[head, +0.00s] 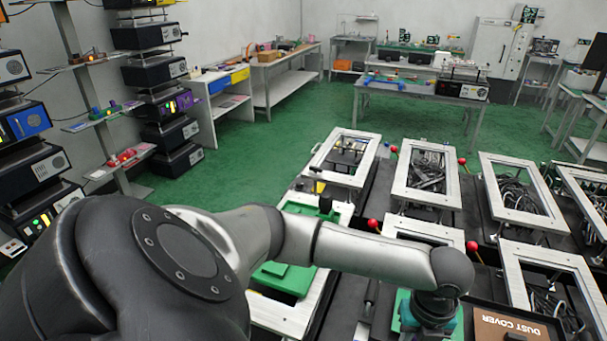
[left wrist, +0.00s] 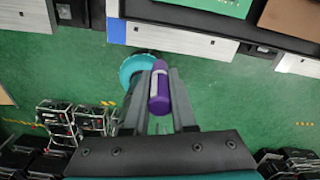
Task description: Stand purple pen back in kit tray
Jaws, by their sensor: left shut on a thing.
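The purple pen (left wrist: 159,92) is between the two grey fingers of my left gripper (left wrist: 161,76) in the left wrist view. It has a light band or clip along one side. The gripper is shut on it, and green floor shows behind it. A teal round thing (left wrist: 137,66) shows just beyond the fingertips; whether it touches the pen I cannot tell. In the head view my left arm reaches right to a teal wrist part at the bottom edge; its fingers and the pen are hidden there. I cannot pick out the kit tray for certain. My right gripper is not seen.
A brown dust cover panel (head: 510,325) lies right of my left wrist in the head view. White-framed fixtures hold cables and parts, with red-knobbed levers (head: 373,224) between them. A green piece (head: 285,277) lies below my forearm. Green floor is open behind.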

